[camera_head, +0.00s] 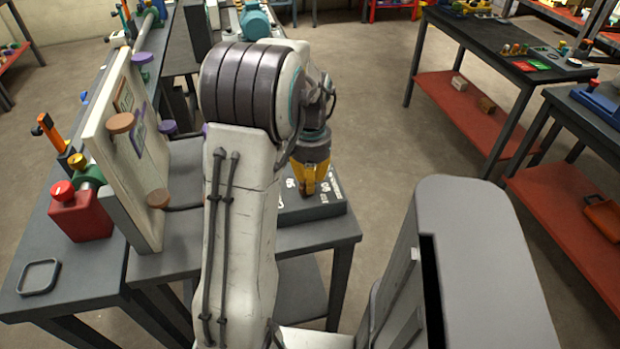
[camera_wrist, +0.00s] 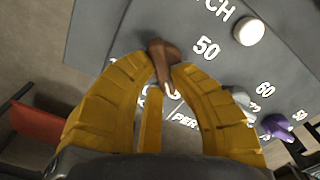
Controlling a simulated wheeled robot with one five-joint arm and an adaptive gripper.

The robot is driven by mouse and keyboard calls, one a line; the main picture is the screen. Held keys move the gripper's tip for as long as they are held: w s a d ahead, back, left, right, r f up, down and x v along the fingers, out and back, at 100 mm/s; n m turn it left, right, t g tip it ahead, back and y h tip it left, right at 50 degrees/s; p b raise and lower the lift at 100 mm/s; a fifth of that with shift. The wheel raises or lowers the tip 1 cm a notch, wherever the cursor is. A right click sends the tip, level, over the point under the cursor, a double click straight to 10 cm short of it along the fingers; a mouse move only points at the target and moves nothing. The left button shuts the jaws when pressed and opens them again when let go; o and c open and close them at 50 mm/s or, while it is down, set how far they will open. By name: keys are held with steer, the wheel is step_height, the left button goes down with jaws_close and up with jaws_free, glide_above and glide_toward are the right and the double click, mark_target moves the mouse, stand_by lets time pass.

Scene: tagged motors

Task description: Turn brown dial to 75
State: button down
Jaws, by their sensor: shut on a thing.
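The brown dial (camera_wrist: 160,52) shows in the wrist view on a dark grey panel (camera_wrist: 95,40). Its narrow pointer end, with a pale tip, lies between the yellow fingers of my gripper (camera_wrist: 164,72), which are shut on it. White lettering and the number 50 stand to the right of the dial. Part of the markings under the fingers is hidden, and I cannot read the dial's setting. In the head view my gripper (camera_head: 312,186) points down onto the panel box (camera_head: 325,208) at the table's edge; the dial is not clear there.
On the panel are a white knob (camera_wrist: 249,31), a grey knob (camera_wrist: 238,98) and a purple knob (camera_wrist: 277,126), close to the right finger. In the head view an upright board (camera_head: 122,165) with round knobs and a red container (camera_head: 80,215) stand left of my arm.

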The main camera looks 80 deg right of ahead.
steer(key=shift+f, duration=0.1)
stand_by(0.4)
steer(key=c, duration=1.1)
jaws_free()
step_height(320, 180, up, 12)
stand_by(0.3)
